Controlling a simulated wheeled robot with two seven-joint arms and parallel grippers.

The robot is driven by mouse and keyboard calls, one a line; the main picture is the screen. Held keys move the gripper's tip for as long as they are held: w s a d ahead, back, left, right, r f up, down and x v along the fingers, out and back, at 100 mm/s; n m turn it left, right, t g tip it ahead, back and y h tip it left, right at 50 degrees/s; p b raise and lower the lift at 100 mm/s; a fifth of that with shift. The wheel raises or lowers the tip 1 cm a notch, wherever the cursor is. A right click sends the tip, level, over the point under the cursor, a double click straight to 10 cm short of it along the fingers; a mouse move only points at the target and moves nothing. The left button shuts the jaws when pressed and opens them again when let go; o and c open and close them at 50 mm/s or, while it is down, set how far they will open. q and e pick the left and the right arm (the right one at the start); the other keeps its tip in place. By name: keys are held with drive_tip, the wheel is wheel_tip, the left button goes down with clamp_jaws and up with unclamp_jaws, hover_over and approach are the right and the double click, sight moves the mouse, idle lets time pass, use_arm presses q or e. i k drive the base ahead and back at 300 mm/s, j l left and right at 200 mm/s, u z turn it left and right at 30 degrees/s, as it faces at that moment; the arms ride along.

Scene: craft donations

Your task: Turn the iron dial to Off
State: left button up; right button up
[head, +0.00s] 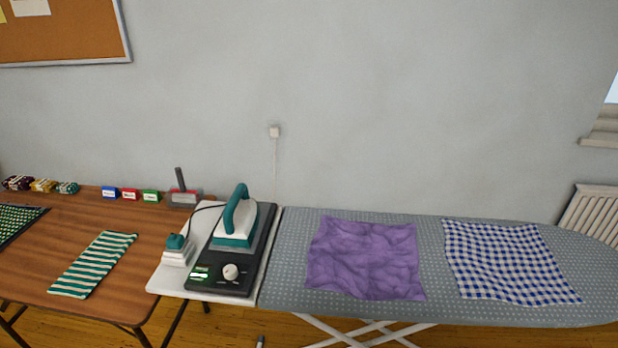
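The iron (235,222), teal and white, stands on a dark base station (262,246) on a white stand at the left end of the ironing board. The white round dial (231,272) is on the front panel of the base. Small labels around the dial are too small to read, and I cannot tell its setting. A small green-lit display (200,274) is left of the dial. Neither of my grippers can be made out in the head view.
A small teal-topped item (177,250) sits left of the station. Purple crumpled cloth (365,258) and blue checked cloth (508,262) lie on the ironing board (434,272). A wooden table (150,220) at left holds striped cloth (94,264) and small coloured blocks.

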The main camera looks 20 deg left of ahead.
sight(230, 272)
drive_tip(key=u, duration=1.2)
